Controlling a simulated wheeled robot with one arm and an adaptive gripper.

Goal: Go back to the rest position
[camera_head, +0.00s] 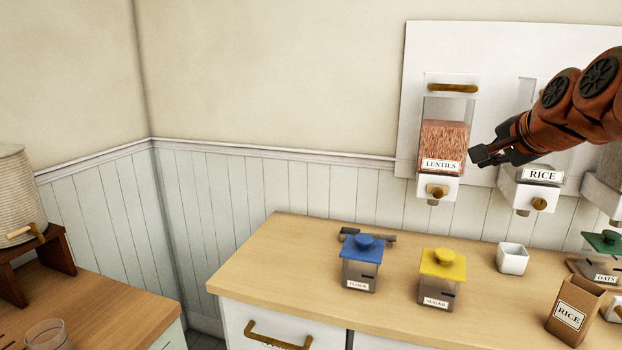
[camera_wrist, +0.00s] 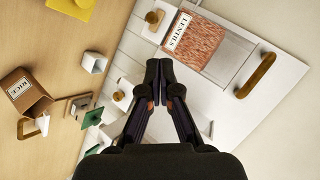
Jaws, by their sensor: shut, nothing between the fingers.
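My gripper (camera_head: 480,156) is at the right in the head view, in front of the wall dispensers and between the lentils dispenser and the rice dispenser. In the wrist view my gripper (camera_wrist: 159,82) has its fingertips together with nothing between them. The lentils dispenser (camera_head: 442,144) is clear, holds reddish lentils and has a white base with a brass knob; it also shows in the wrist view (camera_wrist: 205,45). The rice dispenser (camera_head: 533,192) is partly hidden behind my arm.
The wooden counter (camera_head: 300,258) bears a blue-lidded flour canister (camera_head: 360,272), a yellow-lidded sugar canister (camera_head: 440,279), a white cup (camera_head: 512,258), a rice box (camera_head: 575,310) and a green-lidded oats canister (camera_head: 603,258). A ribbed container (camera_head: 18,195) stands at left.

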